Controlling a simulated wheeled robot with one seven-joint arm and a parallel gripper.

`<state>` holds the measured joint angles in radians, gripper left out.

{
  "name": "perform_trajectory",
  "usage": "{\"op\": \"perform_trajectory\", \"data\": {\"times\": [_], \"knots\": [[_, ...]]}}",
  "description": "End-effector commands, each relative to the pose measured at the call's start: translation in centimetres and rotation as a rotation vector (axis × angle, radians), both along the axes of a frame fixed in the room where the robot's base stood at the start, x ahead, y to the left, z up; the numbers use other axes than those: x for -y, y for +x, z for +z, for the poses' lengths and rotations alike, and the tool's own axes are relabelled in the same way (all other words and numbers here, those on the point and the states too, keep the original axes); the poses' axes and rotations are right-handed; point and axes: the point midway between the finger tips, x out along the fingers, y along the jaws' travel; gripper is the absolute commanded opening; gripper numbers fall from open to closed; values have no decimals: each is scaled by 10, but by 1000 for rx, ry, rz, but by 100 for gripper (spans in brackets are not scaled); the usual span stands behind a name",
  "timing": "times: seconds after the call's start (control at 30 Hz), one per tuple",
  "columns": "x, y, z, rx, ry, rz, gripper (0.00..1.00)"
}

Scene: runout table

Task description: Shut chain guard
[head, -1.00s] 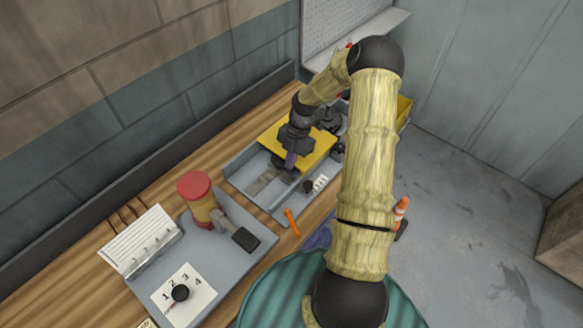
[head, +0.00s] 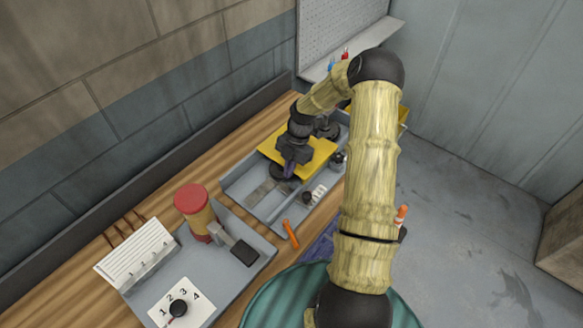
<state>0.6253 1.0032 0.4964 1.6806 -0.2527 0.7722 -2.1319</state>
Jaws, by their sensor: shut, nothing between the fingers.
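The yellow chain guard (head: 318,157) lies over the far part of a grey tray-like machine (head: 240,188) on the wooden bench. My gripper (head: 288,172) is at the guard's near edge, pointing down. Its fingers are together with nothing between them. My wrist hides the middle of the guard, and I cannot tell whether the fingertips touch it. The near part of the machine is uncovered and shows flat grey metal pieces (head: 262,192).
A grey panel (head: 235,275) nearer on the bench carries a red-topped yellow cylinder (head: 196,208) and a black dial (head: 177,308) numbered 1 to 4. An orange handle (head: 290,233) sits in front of the machine. A wall ledge (head: 365,50) is behind.

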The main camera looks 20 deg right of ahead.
Motion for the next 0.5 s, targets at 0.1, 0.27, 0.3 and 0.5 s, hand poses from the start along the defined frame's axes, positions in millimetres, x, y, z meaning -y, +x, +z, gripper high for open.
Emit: {"op": "perform_trajectory", "data": {"times": [0.1,0.27,0.3,0.5], "knots": [[-22,-8,0,-6,4,9,0],[-16,-5,23,-2,3,2,0],[-14,-3,31,-2,3,2,0],[-4,2,68,-4,4,4,0]]}}
